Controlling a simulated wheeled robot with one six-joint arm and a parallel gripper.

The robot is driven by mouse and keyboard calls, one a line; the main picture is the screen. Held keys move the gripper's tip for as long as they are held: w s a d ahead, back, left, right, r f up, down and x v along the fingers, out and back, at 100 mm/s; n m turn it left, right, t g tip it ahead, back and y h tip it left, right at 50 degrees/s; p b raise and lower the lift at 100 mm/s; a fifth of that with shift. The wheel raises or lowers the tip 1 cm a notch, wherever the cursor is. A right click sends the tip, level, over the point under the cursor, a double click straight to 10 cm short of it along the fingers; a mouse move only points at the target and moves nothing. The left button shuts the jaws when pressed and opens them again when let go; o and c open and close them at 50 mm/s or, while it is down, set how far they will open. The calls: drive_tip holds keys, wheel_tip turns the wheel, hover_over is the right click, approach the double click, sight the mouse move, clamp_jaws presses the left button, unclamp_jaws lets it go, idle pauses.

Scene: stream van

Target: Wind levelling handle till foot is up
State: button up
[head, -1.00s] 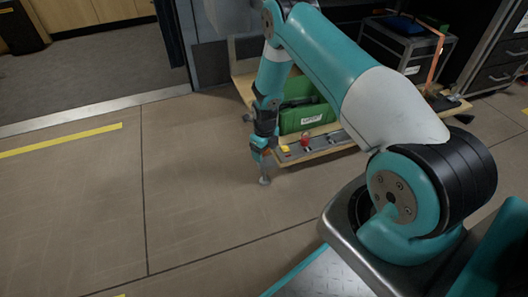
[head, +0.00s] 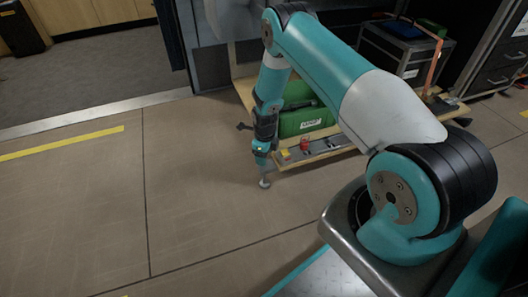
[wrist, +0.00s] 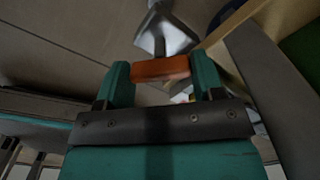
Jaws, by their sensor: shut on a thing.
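The orange levelling handle (wrist: 160,69) sits between the two teal fingers of my gripper (wrist: 163,82) in the wrist view. My gripper is shut on it. In the head view my gripper (head: 262,152) points down at the near left corner of a low wooden cart (head: 325,155), and the handle cannot be made out there. The grey metal foot (head: 265,183) shows just below my gripper, close to the floor. It also shows beyond the handle in the wrist view (wrist: 168,38). Whether the foot touches the floor is unclear.
The cart carries a green case (head: 303,122) and a grey strip with a small red part (head: 305,145) along its front. A dark wheeled cabinet (head: 405,55) stands behind on the right. The floor left of and in front of the cart is clear.

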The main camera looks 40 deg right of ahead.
drive_tip(key=n+p, duration=0.2)
drive_tip(key=n, duration=0.4)
drive_tip(key=shift+r, duration=0.1)
drive_tip(key=n+p, duration=0.2)
drive_tip(key=n, duration=0.4)
drive_tip(key=shift+n, duration=0.4)
drive_tip(key=n+p, duration=0.1)
drive_tip(key=n, duration=1.1)
drive_tip(key=shift+w+n, duration=0.1)
drive_tip(key=shift+n, duration=0.2)
drive_tip(key=n, duration=0.3)
drive_tip(key=shift+n+p, duration=0.3)
drive_tip(key=shift+p, duration=0.05)
drive_tip(key=n, duration=0.3)
drive_tip(key=shift+n, duration=0.4)
drive_tip(key=n, duration=0.6)
drive_tip(key=shift+w, duration=0.1)
drive_tip(key=n, duration=0.5)
drive_tip(key=shift+n, duration=0.4)
drive_tip(key=n, duration=0.5)
drive_tip(key=shift+n, duration=0.3)
